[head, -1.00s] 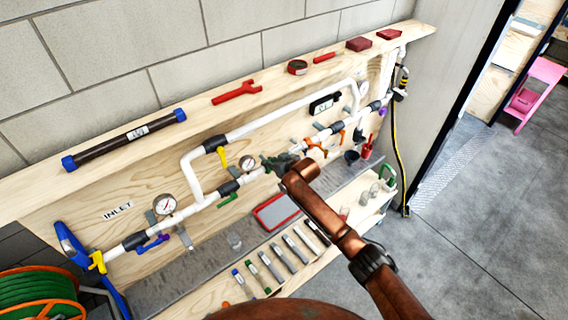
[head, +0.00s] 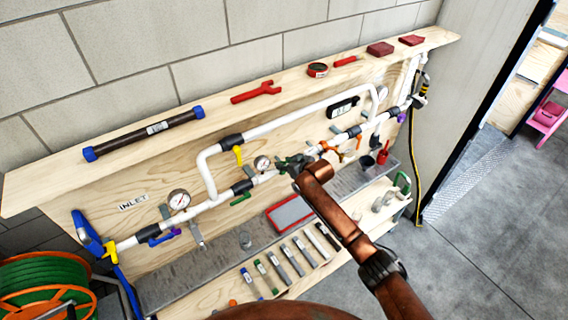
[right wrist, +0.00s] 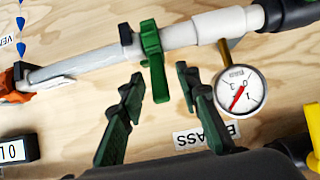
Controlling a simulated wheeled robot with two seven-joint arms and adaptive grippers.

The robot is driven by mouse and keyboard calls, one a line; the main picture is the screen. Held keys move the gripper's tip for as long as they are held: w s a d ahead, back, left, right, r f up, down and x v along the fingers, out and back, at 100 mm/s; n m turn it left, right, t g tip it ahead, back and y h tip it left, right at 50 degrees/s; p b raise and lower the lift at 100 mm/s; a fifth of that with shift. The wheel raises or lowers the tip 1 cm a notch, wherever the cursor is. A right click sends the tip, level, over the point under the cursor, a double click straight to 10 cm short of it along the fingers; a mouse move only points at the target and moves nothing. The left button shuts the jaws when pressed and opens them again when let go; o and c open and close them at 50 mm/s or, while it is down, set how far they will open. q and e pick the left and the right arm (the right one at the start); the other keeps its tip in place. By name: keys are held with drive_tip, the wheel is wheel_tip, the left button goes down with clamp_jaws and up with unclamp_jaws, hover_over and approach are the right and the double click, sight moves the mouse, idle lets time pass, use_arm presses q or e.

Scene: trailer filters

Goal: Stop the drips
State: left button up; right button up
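White pipework (head: 275,124) runs along a wooden board, with an INLET label (head: 133,202) at left. My right gripper (head: 295,163) is at the lower pipe, right of a small gauge (head: 262,162). In the right wrist view the gripper (right wrist: 160,74) is open, its green-black fingers either side of a green valve handle (right wrist: 152,58); contact cannot be told. That view also shows the gauge (right wrist: 241,91) and an orange piece (right wrist: 14,82) on the pipe. Several blue drop shapes (right wrist: 20,36) line up beside it. My left gripper is not in view.
A shelf (head: 215,110) above holds a dark tube (head: 145,133) and a red wrench (head: 256,92). A green hose reel (head: 45,285) stands at lower left.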

drive_tip(key=shift+s+d+r, duration=0.2)
drive_tip(key=shift+s+d, duration=0.05)
drive_tip(key=shift+s, duration=0.1)
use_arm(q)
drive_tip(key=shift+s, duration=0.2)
use_arm(e)
drive_tip(key=v, duration=1.1)
